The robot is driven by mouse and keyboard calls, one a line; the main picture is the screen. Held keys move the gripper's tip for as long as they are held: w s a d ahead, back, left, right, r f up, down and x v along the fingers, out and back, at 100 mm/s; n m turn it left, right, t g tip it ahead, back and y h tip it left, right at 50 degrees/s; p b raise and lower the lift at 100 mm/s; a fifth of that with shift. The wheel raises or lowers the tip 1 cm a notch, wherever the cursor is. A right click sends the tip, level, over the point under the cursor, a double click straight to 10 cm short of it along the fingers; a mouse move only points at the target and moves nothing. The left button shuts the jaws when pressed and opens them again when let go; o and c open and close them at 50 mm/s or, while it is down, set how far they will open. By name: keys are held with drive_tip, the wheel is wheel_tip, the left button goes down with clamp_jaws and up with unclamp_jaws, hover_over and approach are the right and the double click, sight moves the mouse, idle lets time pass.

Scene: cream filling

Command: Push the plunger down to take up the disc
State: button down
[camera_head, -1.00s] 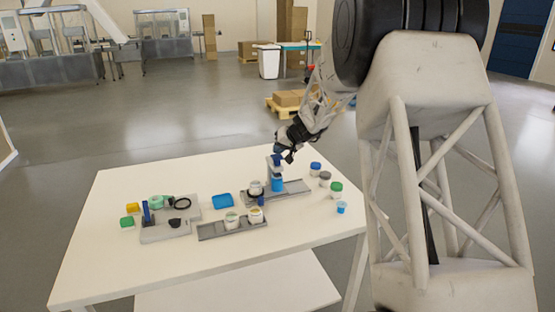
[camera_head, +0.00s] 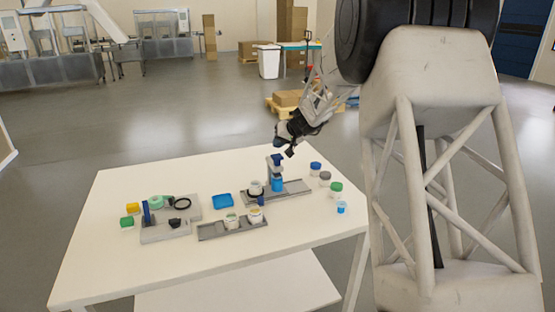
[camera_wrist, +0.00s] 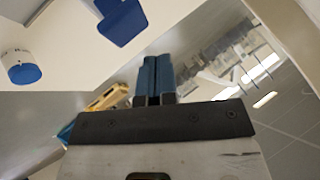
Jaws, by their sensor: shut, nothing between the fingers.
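The plunger press (camera_head: 276,160) stands upright on the table, with a dark blue top, a grey body and a light blue cylinder (camera_head: 277,184) at its front. My gripper (camera_head: 278,143) is above the press top with a small gap and holds nothing. In the wrist view its two blue fingers (camera_wrist: 154,72) are shut together. A blue flat part (camera_wrist: 122,22) shows just past the fingertips there; I cannot tell whether it belongs to the press. I cannot make out the disc.
Small jars with blue (camera_head: 316,166), grey (camera_head: 325,176) and green (camera_head: 336,187) lids stand right of the press. A grey tray (camera_head: 212,231) with cups is in front. A blue dish (camera_head: 222,201) and a fixture (camera_head: 165,236) are left. The table's front is clear.

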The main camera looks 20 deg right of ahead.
drive_tip(key=shift+r, duration=2.45)
drive_tip(key=shift+a, duration=0.1)
drive_tip(key=s+a+r+g+h, duration=0.15)
drive_tip(key=s+a, duration=0.25)
drive_tip(key=s, duration=0.5)
drive_tip(key=s+a+r+n+g, duration=0.1)
drive_tip(key=s+a+r, duration=0.2)
drive_tip(key=s+a, duration=0.35)
drive_tip(key=s+a+r+g, duration=0.1)
drive_tip(key=s+a+r, duration=0.15)
drive_tip(key=s, duration=0.75)
drive_tip(key=s+a+f+h, duration=0.1)
drive_tip(key=s+f, duration=0.1)
drive_tip(key=s, duration=0.8)
drive_tip(key=s+a+f+g+h, duration=0.1)
drive_tip(key=s+f, duration=0.1)
drive_tip(key=s, duration=0.9)
drive_tip(key=s+a+f+h, duration=0.1)
drive_tip(key=s+f+h, duration=0.1)
drive_tip(key=s, duration=0.9)
drive_tip(key=shift+a+f+n, duration=0.25)
drive_tip(key=shift+f+n, duration=0.05)
drive_tip(key=shift+f, duration=0.3)
